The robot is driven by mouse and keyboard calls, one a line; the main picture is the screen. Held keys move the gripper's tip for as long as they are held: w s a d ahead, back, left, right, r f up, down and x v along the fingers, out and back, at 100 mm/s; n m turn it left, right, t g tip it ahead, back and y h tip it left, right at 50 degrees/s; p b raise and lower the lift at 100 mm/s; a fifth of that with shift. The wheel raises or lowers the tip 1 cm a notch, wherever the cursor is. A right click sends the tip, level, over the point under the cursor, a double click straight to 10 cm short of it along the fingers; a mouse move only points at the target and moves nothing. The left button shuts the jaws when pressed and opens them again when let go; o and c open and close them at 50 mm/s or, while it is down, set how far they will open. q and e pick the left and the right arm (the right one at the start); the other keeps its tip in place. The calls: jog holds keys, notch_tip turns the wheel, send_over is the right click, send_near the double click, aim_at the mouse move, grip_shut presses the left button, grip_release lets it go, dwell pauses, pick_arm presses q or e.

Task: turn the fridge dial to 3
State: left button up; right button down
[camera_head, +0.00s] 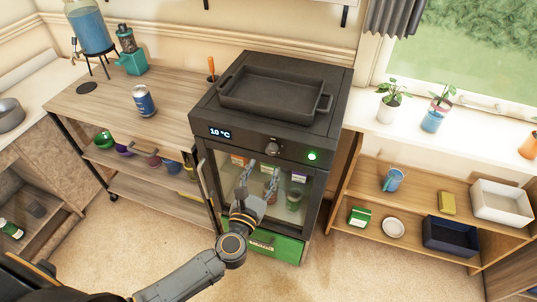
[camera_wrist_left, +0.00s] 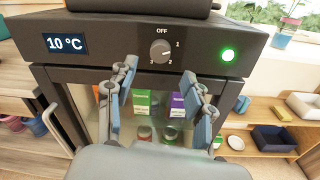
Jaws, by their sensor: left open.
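The black mini fridge (camera_head: 255,135) stands in the middle of the head view, its glass door shut. Its dial (camera_wrist_left: 160,49) is a grey round knob on the upper front panel, marked OFF at the top, 1 at right, 2 at lower right and 3 at lower left. I cannot tell surely which mark it points at. The dial also shows in the head view (camera_head: 272,148). My left gripper (camera_head: 259,174) is open and empty in front of the glass door, below the dial and apart from it. Its two fingers also show in the wrist view (camera_wrist_left: 159,80). My right gripper is not in view.
The fridge display (camera_wrist_left: 66,44) reads 10 °C, and a green light (camera_wrist_left: 228,55) glows right of the dial. A black tray (camera_head: 272,95) sits on top. A wooden shelf (camera_head: 435,185) stands right, a wooden cart (camera_head: 110,100) left. The space before the dial is clear.

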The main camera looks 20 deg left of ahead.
aim_at(270, 153)
pick_arm(q)
jog(key=w, duration=0.5)
jog(key=shift+w, duration=0.35)
grip_shut()
